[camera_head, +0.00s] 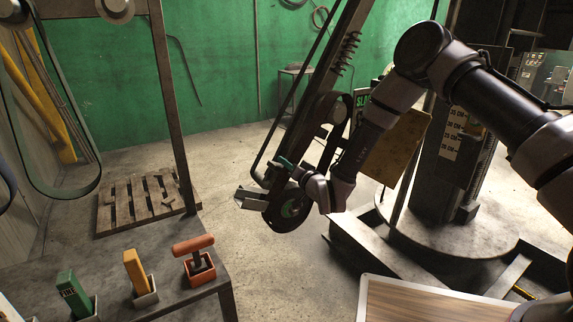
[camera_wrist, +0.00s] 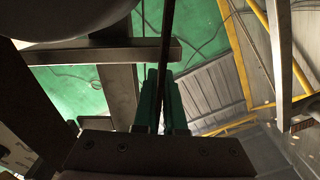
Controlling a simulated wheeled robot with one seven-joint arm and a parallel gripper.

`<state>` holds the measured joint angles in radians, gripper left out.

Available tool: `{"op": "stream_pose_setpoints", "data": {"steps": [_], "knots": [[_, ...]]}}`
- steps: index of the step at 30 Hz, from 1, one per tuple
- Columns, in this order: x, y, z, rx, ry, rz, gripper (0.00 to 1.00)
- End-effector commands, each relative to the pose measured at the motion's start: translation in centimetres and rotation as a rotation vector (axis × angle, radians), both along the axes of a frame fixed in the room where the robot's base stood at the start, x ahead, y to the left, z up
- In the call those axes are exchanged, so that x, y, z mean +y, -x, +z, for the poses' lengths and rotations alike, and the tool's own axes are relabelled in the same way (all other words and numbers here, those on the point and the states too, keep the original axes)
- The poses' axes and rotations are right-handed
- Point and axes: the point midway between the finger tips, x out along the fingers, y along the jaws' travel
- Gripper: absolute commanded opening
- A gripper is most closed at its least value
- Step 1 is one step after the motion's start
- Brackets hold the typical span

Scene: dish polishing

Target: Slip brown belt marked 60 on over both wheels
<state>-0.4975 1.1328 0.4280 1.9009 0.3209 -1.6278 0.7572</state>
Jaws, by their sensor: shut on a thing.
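In the head view the belt (camera_head: 300,85) runs as a thin strip along the left of the grinder arm. Its brown colour and the mark 60 cannot be read. The upper wheel is not clearly visible, and whether the belt is seated on the lower wheel cannot be told.
Another belt (camera_head: 92,180) hangs at the left. A workbench (camera_head: 215,268) holds a green (camera_head: 72,292), a yellow (camera_head: 136,270) and an orange (camera_head: 194,256) handled item in holders. A wooden pallet (camera_head: 125,205) lies behind it. A wood-topped board (camera_head: 420,304) is at the front right.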

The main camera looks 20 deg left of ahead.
Motion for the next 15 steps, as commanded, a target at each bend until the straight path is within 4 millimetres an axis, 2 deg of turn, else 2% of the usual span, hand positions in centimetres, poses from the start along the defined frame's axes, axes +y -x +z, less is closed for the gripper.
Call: {"op": "stream_pose_setpoints", "data": {"steps": [11, 12, 14, 15], "knots": [[0.73, -0.59, 0.08, -0.003, 0.0, 0.001, 0.0], [0.72, -0.58, 0.07, -0.002, 0.0, 0.0, 0.19], [0.72, -0.58, 0.07, -0.002, 0.0, 0.0, 0.42], [0.71, -0.57, 0.07, -0.002, 0.0, 0.0, 0.43]]}}
